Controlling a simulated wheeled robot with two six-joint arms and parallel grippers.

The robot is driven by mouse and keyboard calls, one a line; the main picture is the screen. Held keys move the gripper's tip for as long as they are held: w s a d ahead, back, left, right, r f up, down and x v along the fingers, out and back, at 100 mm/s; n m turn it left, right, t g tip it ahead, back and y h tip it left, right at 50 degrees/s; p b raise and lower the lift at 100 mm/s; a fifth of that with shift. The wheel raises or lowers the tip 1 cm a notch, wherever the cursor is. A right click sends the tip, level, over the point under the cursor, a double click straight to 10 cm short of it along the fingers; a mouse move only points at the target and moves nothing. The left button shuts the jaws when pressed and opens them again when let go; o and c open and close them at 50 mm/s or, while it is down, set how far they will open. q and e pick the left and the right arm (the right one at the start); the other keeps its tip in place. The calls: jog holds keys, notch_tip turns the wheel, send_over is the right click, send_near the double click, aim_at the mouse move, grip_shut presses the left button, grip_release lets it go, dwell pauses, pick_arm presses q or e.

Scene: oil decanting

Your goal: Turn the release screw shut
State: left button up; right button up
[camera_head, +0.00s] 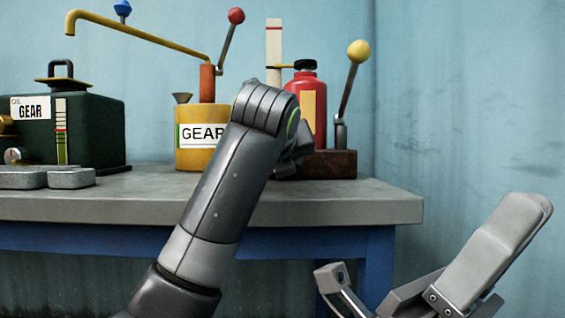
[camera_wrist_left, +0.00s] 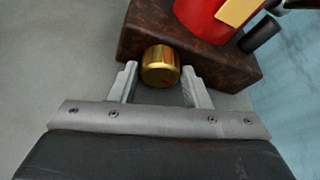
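The release screw is a round brass knob (camera_wrist_left: 160,66) on the side of the dark rusty base (camera_wrist_left: 215,66) of the red bottle jack (camera_head: 308,98). In the head view my left arm hides the screw. My left gripper (camera_wrist_left: 158,70) is open, with one finger on each side of the knob. Narrow gaps show between the fingers and the knob. In the head view my left gripper is mostly hidden behind its wrist, low at the jack's left side. My right gripper (camera_head: 432,242) is open and empty, low in front of the table's right end.
The jack stands near the right end of the grey table (camera_head: 390,203), its red-brown base (camera_head: 335,163) on the top. A yellow GEAR can (camera_head: 190,155) with a pump, a dark green GEAR tank (camera_head: 95,130) and grey metal pieces (camera_head: 70,178) stand left. A yellow-knobbed lever (camera_head: 350,85) rises at the jack.

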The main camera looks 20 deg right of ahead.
pick_arm(q)
jog(key=c, duration=0.5)
jog(key=shift+n+h+p, duration=0.3)
jog(key=shift+n+p, duration=0.1)
jog(key=shift+p, duration=0.05)
jog(key=shift+a+n+h+p, duration=0.1)
jog(key=shift+n+h+p, duration=0.25)
jog(key=shift+n, duration=0.25)
jog(key=o, duration=1)
jog(key=shift+c, duration=0.2)
jog(key=shift+f, duration=0.1)
